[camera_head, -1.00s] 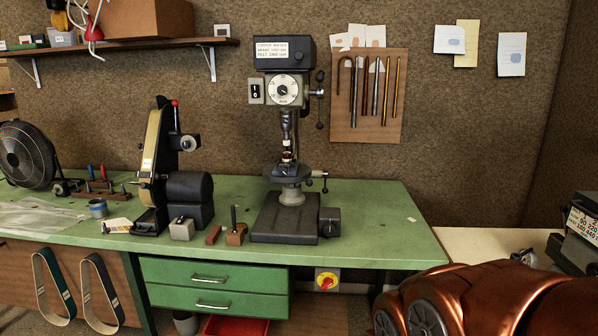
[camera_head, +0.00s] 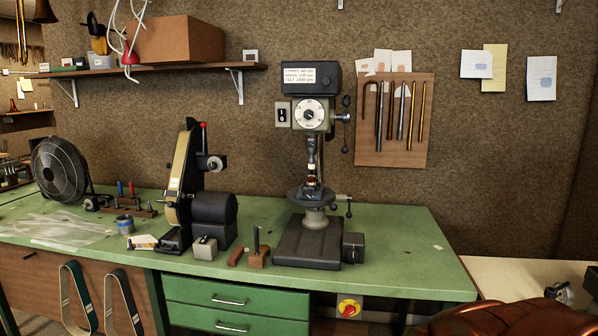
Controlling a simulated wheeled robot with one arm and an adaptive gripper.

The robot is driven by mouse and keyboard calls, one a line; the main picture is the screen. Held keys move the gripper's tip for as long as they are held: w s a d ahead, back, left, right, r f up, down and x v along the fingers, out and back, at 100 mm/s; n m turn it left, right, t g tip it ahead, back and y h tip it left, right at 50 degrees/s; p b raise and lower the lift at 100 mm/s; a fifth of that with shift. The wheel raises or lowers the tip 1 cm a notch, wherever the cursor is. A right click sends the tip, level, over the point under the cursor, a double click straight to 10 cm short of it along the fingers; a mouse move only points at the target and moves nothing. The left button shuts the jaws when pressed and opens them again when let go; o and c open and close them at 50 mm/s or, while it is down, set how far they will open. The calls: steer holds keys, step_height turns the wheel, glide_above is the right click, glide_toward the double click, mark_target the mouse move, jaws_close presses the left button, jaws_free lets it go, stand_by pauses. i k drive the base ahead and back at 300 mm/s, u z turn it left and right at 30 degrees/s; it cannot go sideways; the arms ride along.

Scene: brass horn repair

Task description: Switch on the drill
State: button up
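The drill (camera_head: 312,170) is a dark bench drill press standing upright on the green workbench, right of centre. Its head has a pale dial and a text label. A small grey box with a black switch (camera_head: 283,114) sits at the left of the head; the switch's position is too small to tell. The chuck and the round table below it show, with a dark square base beneath. My gripper is not in view.
A belt sander (camera_head: 196,195) stands left of the drill, with small blocks (camera_head: 205,247) between them. A fan (camera_head: 60,168) stands at the far left. A tool board (camera_head: 395,118) hangs behind.

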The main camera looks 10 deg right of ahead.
mark_target(282, 112)
steer(key=z, duration=0.6)
steer(key=k, duration=1.35)
steer(key=z, duration=0.35)
steer(key=i, duration=0.55)
steer(key=u, duration=1.15)
steer(key=i, duration=1.35)
steer(key=u, duration=0.55)
